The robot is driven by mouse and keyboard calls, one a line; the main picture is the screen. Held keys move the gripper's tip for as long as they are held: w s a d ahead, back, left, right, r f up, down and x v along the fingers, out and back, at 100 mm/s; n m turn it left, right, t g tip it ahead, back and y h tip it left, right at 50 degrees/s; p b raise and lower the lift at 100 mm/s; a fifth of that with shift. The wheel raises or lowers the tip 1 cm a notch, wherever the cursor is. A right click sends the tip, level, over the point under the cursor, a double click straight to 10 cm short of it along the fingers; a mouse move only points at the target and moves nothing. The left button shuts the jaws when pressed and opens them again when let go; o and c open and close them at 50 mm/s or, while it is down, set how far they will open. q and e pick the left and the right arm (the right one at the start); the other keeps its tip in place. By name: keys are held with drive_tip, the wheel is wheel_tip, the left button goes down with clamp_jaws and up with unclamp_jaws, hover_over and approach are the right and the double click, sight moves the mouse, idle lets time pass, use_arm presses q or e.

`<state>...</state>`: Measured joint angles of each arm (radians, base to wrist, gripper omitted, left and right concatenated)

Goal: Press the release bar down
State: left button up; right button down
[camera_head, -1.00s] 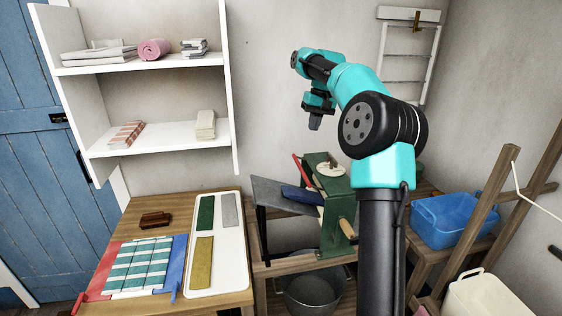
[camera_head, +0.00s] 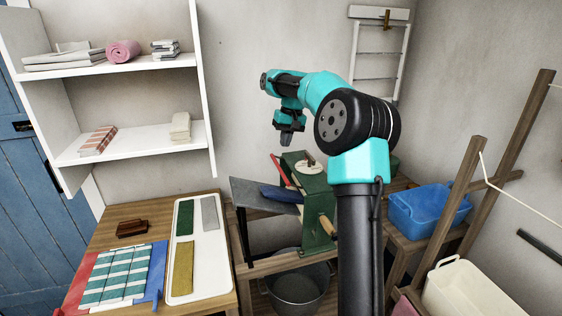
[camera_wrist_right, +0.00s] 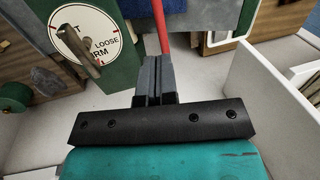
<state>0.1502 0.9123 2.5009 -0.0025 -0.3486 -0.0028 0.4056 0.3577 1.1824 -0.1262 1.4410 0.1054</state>
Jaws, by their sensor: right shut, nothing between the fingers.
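The release bar looks to be the thin red bar (camera_head: 281,170) on the green wringer (camera_head: 318,207); it slants up beside a white round dial (camera_head: 306,164). My right gripper (camera_head: 288,142) is shut and empty, pointing down above the wringer, just above the red bar's upper end. In the right wrist view, the shut fingers (camera_wrist_right: 158,62) point toward the red bar (camera_wrist_right: 161,25), which lies just past their tips. I cannot tell whether they touch. The dial (camera_wrist_right: 85,38), with a brown pointer (camera_wrist_right: 83,50), is left of the fingers. My left gripper is out of view.
A grey board (camera_head: 262,195) with blue cloth (camera_head: 280,193) adjoins the wringer at left. A metal bucket (camera_head: 300,290) stands below, a blue tub (camera_head: 428,212) at right. A table with a white tray (camera_head: 212,275) is at left; wall shelves (camera_head: 130,140) stand behind.

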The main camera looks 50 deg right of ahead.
sight(279, 168)
drive_tip(key=x, duration=0.7)
drive_tip(key=shift+f, duration=0.3)
